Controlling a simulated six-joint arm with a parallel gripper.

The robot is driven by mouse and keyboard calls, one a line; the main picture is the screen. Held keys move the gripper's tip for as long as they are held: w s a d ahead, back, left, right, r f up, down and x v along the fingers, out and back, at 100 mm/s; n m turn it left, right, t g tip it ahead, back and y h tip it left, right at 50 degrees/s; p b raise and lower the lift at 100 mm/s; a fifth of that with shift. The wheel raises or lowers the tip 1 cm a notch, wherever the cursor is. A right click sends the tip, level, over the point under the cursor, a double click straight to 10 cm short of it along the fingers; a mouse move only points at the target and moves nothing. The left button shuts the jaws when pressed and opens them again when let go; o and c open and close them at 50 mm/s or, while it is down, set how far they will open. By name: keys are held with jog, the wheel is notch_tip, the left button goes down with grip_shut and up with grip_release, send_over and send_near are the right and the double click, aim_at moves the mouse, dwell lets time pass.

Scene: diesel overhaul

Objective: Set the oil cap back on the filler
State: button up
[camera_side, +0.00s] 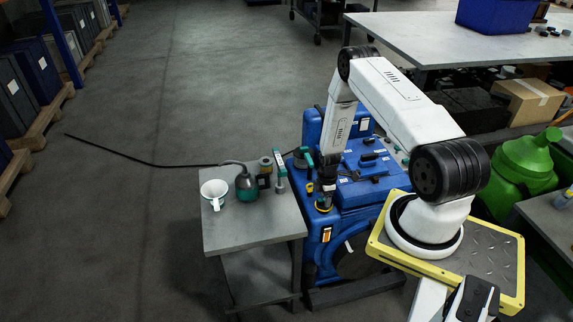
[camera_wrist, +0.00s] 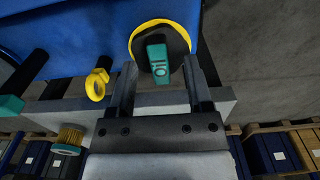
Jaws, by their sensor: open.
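The oil cap (camera_wrist: 158,58), a dark disc with a teal grip bar, lies within the yellow ring of the filler (camera_wrist: 137,29) on the blue engine (camera_wrist: 90,25). The cap looks seated there, though its underside is hidden. My gripper (camera_wrist: 160,72) is open, with one finger on each side of the teal bar and a visible gap to it. In the side view my gripper (camera_side: 325,187) points down just above the yellow filler ring (camera_side: 323,208) at the engine's (camera_side: 360,185) front left corner; the cap is too small to make out there.
A yellow loop handle (camera_wrist: 97,84) stands close to the left finger. A grey side table (camera_side: 255,222) left of the engine holds a white cup-like vessel (camera_side: 214,190), a teal oil can (camera_side: 246,187) and small parts. Open floor (camera_side: 180,80) lies beyond.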

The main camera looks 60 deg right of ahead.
jog(key=shift+r, duration=0.1)
jog(key=shift+r, duration=3.8)
